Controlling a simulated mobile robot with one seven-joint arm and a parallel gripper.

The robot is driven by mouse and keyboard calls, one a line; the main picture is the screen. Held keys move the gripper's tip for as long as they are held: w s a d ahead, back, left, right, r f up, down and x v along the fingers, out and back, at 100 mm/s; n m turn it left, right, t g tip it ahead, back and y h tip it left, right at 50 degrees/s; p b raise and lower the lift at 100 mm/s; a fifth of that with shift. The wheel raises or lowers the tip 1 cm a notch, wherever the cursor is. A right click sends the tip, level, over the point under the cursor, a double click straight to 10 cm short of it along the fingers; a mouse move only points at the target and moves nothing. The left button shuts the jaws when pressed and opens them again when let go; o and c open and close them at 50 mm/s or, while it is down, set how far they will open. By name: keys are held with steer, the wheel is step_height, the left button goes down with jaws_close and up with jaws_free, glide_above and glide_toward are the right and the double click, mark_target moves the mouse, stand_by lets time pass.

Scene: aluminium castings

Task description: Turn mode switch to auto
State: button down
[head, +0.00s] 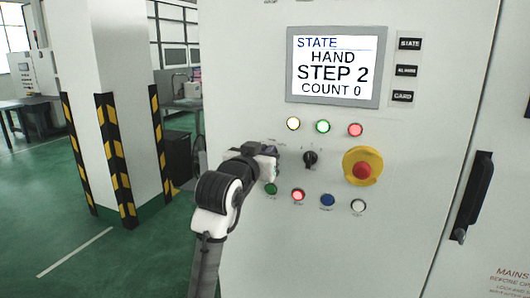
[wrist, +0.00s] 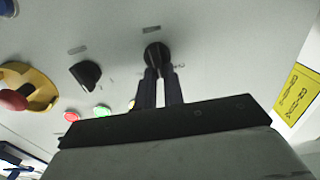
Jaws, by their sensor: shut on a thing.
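The grey-white cabinet front carries two black rotary switches. My gripper (wrist: 161,78) is shut on one black switch (wrist: 156,52), its two fingers on either side of the knob. In the head view my gripper (head: 270,160) hides this switch. The other black switch (head: 310,158) stands free to its right; it also shows in the wrist view (wrist: 85,75). Their labels are too small to read, so I cannot tell which is the mode switch. The screen (head: 332,68) reads STATE, HAND, STEP 2, COUNT 0.
A red emergency stop on a yellow base (head: 362,167) is to the right. Yellow, green and red lamps (head: 323,126) sit above the switches. Several buttons (head: 327,200) are in a row below, close to my gripper. A striped pillar (head: 120,110) stands left; green floor is open before it.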

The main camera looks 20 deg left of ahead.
steer(key=m+b, duration=0.2)
steer(key=m, duration=0.1)
steer(key=m+b, duration=0.2)
steer(key=m, duration=0.1)
steer(key=d+m+b, duration=0.1)
steer(key=m, duration=0.1)
steer(key=shift+f+m+b, duration=0.3)
steer(key=shift+m+b, duration=0.1)
stand_by(0.5)
steer(key=c, duration=1.5)
jaws_free()
